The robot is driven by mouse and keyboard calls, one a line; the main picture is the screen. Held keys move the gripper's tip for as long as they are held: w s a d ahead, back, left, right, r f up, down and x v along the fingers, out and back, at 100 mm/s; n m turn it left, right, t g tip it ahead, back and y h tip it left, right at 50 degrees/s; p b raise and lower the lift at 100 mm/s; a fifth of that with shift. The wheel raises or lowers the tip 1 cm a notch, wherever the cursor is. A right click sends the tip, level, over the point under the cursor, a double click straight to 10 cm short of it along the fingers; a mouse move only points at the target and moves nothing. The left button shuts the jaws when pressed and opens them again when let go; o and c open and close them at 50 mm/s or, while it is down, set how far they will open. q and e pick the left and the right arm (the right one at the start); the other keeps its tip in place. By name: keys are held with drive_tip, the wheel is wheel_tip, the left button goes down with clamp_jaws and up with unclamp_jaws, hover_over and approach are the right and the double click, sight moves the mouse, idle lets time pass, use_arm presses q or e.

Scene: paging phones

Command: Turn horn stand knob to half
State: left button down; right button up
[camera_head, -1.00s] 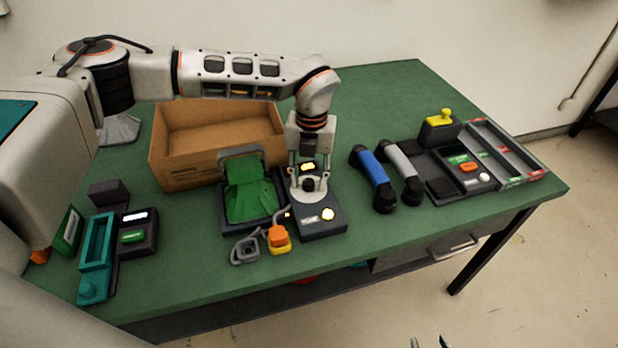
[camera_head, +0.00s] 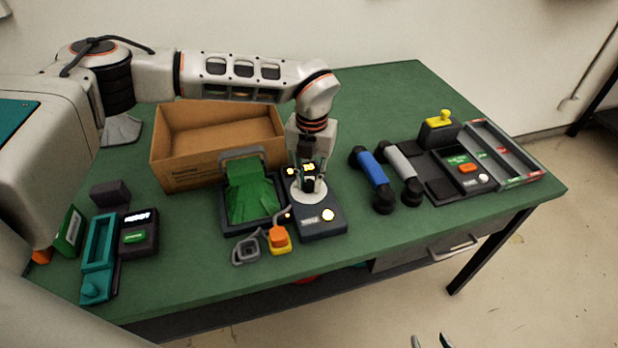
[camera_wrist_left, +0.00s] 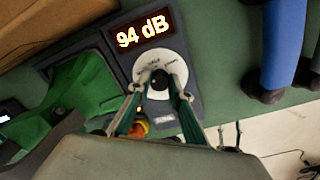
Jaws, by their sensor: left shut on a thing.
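The horn stand (camera_head: 325,228) is a dark unit at the front middle of the table. It has a pale round dial, a black knob (camera_wrist_left: 159,81) at the dial's centre, and a lit display (camera_wrist_left: 142,30) reading "94 dB". My left gripper (camera_head: 310,185) points down over the dial, its fingers shut on the knob from both sides. The dial's small markings are too blurred to read. A green horn-like piece (camera_head: 250,192) lies in the tray beside it. My right gripper (camera_head: 431,342) shows only its two fingertips, apart, at the bottom edge.
A cardboard box (camera_head: 165,150) stands behind. An orange-topped yellow plug (camera_head: 279,239) and grey ring (camera_head: 246,250) lie in front. Blue (camera_head: 373,178) and grey (camera_head: 402,170) handsets lie right, before a dark panel. A teal cradle (camera_head: 97,245) stands left.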

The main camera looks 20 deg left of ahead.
sight(310, 183)
use_arm(q)
drive_tip(key=m+p, duration=0.1)
drive_tip(key=m, duration=0.3)
drive_tip(key=shift+r, duration=0.15)
drive_tip(key=shift+m+p, duration=0.7)
drive_tip(key=shift+m, duration=1.4)
drive_tip(key=c, duration=1.8)
unclamp_jaws()
wheel_tip(310, 183, up, 12)
drive_tip(key=shift+s+d+f, duration=0.1)
drive_tip(key=shift+s+d, duration=0.05)
